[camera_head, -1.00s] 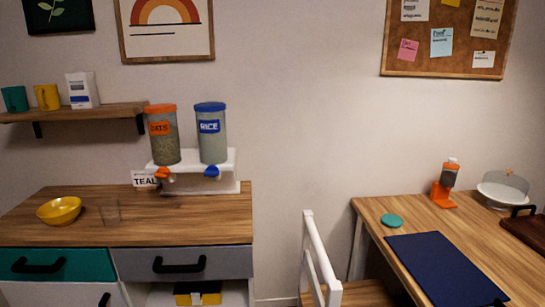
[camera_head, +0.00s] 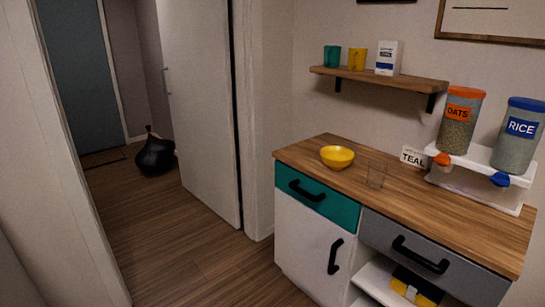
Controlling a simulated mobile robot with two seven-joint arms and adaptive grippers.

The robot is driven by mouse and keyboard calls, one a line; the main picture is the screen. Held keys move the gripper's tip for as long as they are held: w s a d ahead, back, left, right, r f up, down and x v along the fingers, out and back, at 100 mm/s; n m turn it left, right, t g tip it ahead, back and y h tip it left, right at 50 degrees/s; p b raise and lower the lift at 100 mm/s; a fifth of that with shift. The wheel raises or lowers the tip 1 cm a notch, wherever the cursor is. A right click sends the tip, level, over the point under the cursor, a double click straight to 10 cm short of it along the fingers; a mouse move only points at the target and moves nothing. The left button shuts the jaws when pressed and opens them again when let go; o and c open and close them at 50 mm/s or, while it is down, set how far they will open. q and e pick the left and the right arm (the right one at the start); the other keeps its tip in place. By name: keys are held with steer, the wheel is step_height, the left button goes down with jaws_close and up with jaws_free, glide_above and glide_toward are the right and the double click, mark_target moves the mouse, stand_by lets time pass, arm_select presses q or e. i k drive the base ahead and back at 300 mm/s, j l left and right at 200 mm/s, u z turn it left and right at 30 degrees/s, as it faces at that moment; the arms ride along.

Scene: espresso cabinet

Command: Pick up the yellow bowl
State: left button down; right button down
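The yellow bowl (camera_head: 337,157) sits upright on the wooden top of the cabinet (camera_head: 440,207), near its left end. It looks empty. Neither of my grippers shows in the head view, so I cannot see how they stand relative to the bowl.
A clear glass (camera_head: 376,174) stands just right of the bowl. The oats dispenser (camera_head: 459,121) and rice dispenser (camera_head: 518,136) stand further right. A shelf (camera_head: 385,79) with cups hangs above. Wooden floor (camera_head: 200,245) is clear at left; a dark round object (camera_head: 156,156) lies beyond the doorway.

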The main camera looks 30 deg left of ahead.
mark_target(336, 158)
steer(key=u, duration=0.5)
steer(key=i+j+z, duration=0.9)
steer(key=j+z, duration=0.2)
steer(key=j, duration=0.1)
